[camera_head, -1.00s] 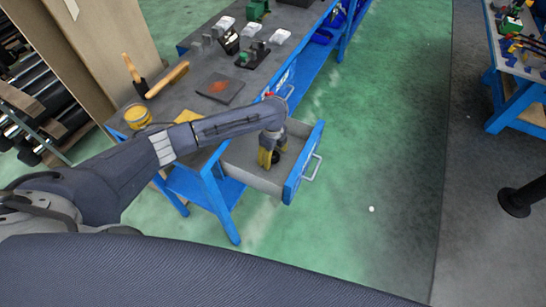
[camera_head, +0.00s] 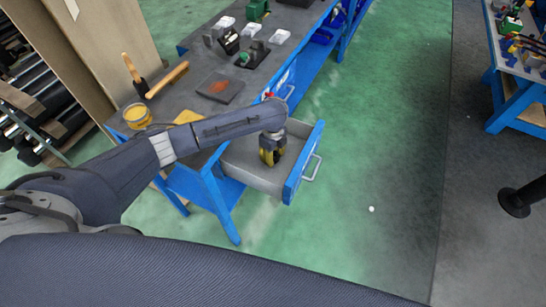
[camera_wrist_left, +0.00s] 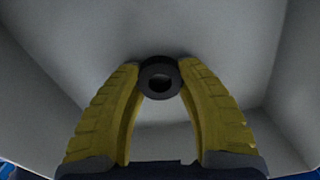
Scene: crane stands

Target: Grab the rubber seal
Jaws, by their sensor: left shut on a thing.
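The rubber seal (camera_wrist_left: 160,79) is a black ring with a hole in its middle, seen in the left wrist view. It sits between the yellow fingertips of my left gripper (camera_wrist_left: 160,68), which touch it on both sides. In the head view my left gripper (camera_head: 271,160) reaches down into the open drawer (camera_head: 247,178) of the blue workbench; the seal cannot be made out there. The wrist view shows the drawer's grey floor and walls around the fingers. My right gripper is not in view.
The drawer's blue front with a handle (camera_head: 312,168) stands out to the right. On the bench top are a hammer (camera_head: 167,80), a yellow tin (camera_head: 137,116), a dark plate (camera_head: 220,87) and small parts. Green floor is open to the right.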

